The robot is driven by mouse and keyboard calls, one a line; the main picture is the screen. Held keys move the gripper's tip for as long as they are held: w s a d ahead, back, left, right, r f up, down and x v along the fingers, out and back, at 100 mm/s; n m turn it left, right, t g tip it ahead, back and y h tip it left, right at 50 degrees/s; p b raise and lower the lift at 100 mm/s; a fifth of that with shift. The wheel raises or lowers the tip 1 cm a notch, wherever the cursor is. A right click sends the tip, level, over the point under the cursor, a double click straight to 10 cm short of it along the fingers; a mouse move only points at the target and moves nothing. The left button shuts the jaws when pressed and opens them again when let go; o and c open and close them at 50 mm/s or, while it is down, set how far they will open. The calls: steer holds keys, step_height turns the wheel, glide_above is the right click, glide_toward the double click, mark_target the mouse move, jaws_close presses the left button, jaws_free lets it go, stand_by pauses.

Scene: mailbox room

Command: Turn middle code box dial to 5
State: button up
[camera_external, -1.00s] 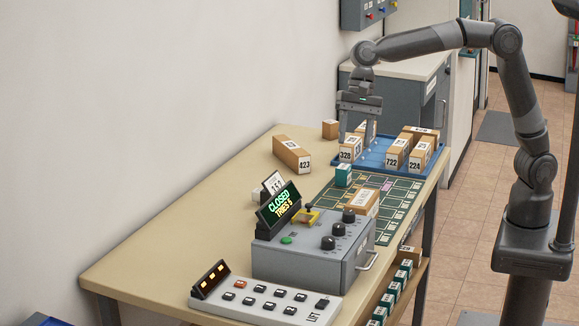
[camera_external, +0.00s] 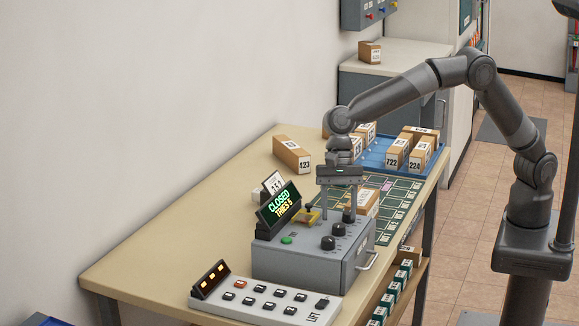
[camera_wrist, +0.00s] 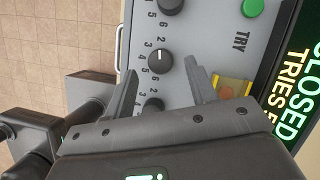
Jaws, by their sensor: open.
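The grey code box (camera_external: 312,262) stands on the table with three black dials in a row on its sloped top. The middle dial (camera_external: 337,229) also shows in the wrist view (camera_wrist: 160,60), with a white pointer line and numbers around it; I cannot tell its setting for sure. The far dial (camera_wrist: 152,105) is partly hidden near my fingers. My gripper (camera_external: 338,208) is open and empty above the far part of the box. In the wrist view, my fingertips (camera_wrist: 164,78) lie either side of the dial row, short of the middle dial.
A display (camera_external: 279,208) on the box reads CLOSED, TRIES 5. A green TRY button (camera_external: 287,240) and a yellow part (camera_external: 306,217) sit beside the dials. A keypad (camera_external: 265,302) lies in front. Boxes in a blue tray (camera_external: 373,160) stand behind.

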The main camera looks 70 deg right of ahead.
mark_target(339, 229)
steer(key=shift+x, duration=1.45)
steer(key=shift+c, duration=0.3)
steer(key=c, duration=0.9)
